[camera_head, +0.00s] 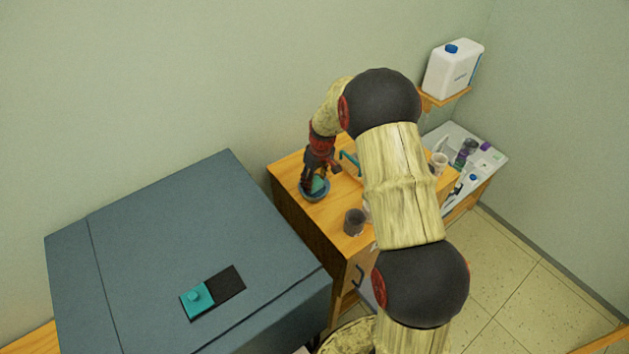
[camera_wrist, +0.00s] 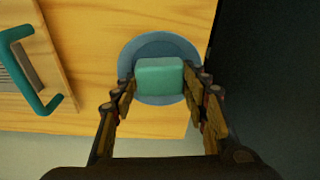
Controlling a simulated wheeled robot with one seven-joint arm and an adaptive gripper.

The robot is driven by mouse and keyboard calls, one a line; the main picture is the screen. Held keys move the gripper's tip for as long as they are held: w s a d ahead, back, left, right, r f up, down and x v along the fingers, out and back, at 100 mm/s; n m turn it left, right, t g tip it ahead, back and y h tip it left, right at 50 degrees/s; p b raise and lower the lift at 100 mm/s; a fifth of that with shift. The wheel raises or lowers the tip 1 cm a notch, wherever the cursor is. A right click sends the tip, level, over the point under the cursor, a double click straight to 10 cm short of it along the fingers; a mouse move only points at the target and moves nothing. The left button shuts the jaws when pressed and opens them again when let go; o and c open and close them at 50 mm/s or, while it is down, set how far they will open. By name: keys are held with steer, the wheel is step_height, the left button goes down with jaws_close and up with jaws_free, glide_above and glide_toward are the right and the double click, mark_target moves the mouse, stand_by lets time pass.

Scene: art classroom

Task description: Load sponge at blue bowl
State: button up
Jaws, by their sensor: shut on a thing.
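A teal sponge (camera_wrist: 159,78) is between the fingers of my gripper (camera_wrist: 160,88) in the wrist view, and the fingers are shut on it. The blue bowl (camera_wrist: 138,50) is behind the sponge in that view, on the wooden cabinet top. In the head view, my gripper (camera_head: 314,180) points down at the blue bowl (camera_head: 315,195) near the cabinet's left side. The sponge (camera_head: 319,185) shows at the bowl there. I cannot tell whether it touches the bowl's bottom.
A dark cup (camera_head: 354,221) stands on the wooden cabinet (camera_head: 333,217) near its front edge. A teal handle (camera_wrist: 35,72) is left of the bowl in the wrist view. A large grey-blue box-like unit (camera_head: 150,240) stands left of the cabinet. A white jug (camera_head: 453,68) is on a wall shelf.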

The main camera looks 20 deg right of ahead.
steer(key=shift+f+b, duration=0.45)
steer(key=shift+f, duration=0.05)
stand_by(1.7)
steer(key=shift+r+p, duration=1.5)
steer(key=shift+r, duration=2.1)
steer(key=shift+f, duration=0.1)
